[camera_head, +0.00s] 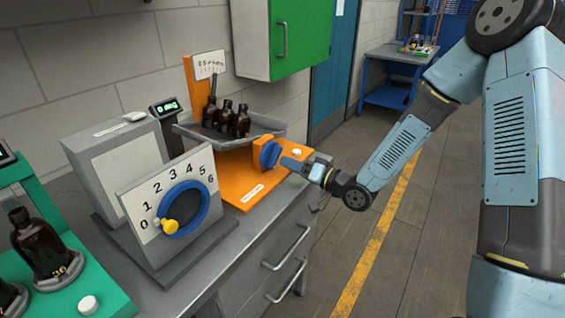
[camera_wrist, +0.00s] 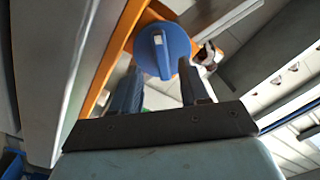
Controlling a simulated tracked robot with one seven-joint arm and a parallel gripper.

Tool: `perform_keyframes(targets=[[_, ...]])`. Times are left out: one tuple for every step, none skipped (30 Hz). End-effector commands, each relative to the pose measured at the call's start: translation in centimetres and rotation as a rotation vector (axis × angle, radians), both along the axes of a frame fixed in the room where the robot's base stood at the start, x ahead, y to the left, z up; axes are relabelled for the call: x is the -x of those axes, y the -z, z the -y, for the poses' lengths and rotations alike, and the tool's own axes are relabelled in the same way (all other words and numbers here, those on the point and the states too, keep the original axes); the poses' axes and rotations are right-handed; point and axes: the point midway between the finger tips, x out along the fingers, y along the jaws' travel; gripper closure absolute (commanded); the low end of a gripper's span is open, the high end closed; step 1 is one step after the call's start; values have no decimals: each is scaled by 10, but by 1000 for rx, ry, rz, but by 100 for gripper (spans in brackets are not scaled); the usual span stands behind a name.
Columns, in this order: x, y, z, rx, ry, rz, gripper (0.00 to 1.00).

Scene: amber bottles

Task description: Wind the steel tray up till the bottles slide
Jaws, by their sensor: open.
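The steel tray (camera_head: 262,131) sits on the orange stand (camera_head: 254,187) on the bench. Several dark amber bottles (camera_head: 226,118) stand upright in it, towards its left half. A scale card (camera_head: 208,64) is fixed on the orange upright behind the tray. A blue knob (camera_head: 270,155) sits on the stand's front right side; it also shows in the wrist view (camera_wrist: 160,50). My gripper (camera_head: 284,162) is just right of the knob. In the wrist view its two fingers are apart, one on either side below the knob; whether they touch it I cannot tell.
A grey dial box (camera_head: 160,200) numbered 0 to 6, with a yellow-tipped blue ring, stands left of the stand. A green unit (camera_head: 70,285) with amber bottles is at the front left. A green cabinet (camera_head: 300,38) hangs above. The floor right of the bench is clear.

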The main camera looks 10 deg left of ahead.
Motion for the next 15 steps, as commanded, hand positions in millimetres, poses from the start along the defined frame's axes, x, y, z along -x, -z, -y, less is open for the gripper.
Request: perform_keyframes(targets=[[3,0,11,1,4,0,55],[6,0,16,1,3,-1,55],[8,0,24,1,4,-1,55],[11,0,29,2,4,-1,55],[13,1,35,2,4,-2,55],[16,1,42,0,5,-1,55],[18,1,47,1,4,-1,55],[20,1,52,1,4,-1,55],[22,1,58,1,4,-1,55],[24,1,62,1,3,-1,55],[26,1,65,1,3,-1,55],[28,1,70,1,4,0,55],[29,1,73,1,3,-1,55],[30,1,75,1,2,0,55],[31,1,78,0,1,0,55]])
